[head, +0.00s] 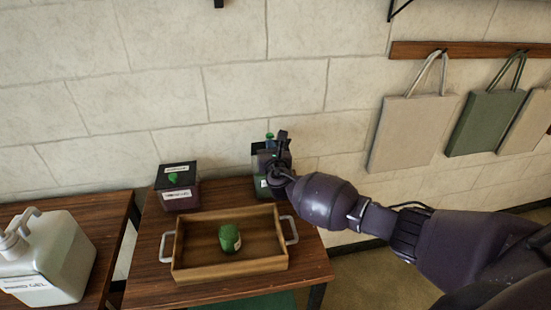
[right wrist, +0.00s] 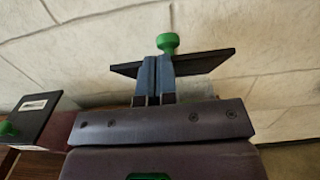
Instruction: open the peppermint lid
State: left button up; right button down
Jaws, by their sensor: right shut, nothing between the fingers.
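Two dark boxes with black lids and green knobs stand at the back of the wooden table. The left box (head: 179,199) has its lid lying flat, with a knob (head: 173,178) and white labels too small to read; I cannot tell which box is peppermint. The right box (head: 262,188) is partly hidden by my right gripper (head: 281,140). Its black lid (right wrist: 212,62) and green knob (right wrist: 168,43) show just beyond my gripper's fingertips (right wrist: 154,62) in the right wrist view. The fingers are shut and empty, overlapping the lid; I cannot tell whether they touch it. My left gripper is out of view.
A wooden tray (head: 190,270) with metal handles holds a green object (head: 230,237) in front of the boxes. A white pump bottle (head: 50,262) stands on another table at left. A stone wall is close behind. Bags (head: 412,130) hang at right.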

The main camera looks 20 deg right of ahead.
aim_at(268, 136)
jog(key=w+r, duration=0.2)
jog(key=w, duration=0.1)
jog(key=shift+d, duration=0.35)
jog(key=shift+w+d+r, duration=0.15)
jog(key=shift+w+r, duration=0.2)
jog(key=shift+w, duration=0.3)
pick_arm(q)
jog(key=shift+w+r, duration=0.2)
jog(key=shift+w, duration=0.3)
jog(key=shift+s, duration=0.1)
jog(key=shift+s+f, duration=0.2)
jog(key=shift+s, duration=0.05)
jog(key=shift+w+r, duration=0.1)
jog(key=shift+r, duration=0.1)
pick_arm(e)
jog(key=shift+d+r, duration=0.1)
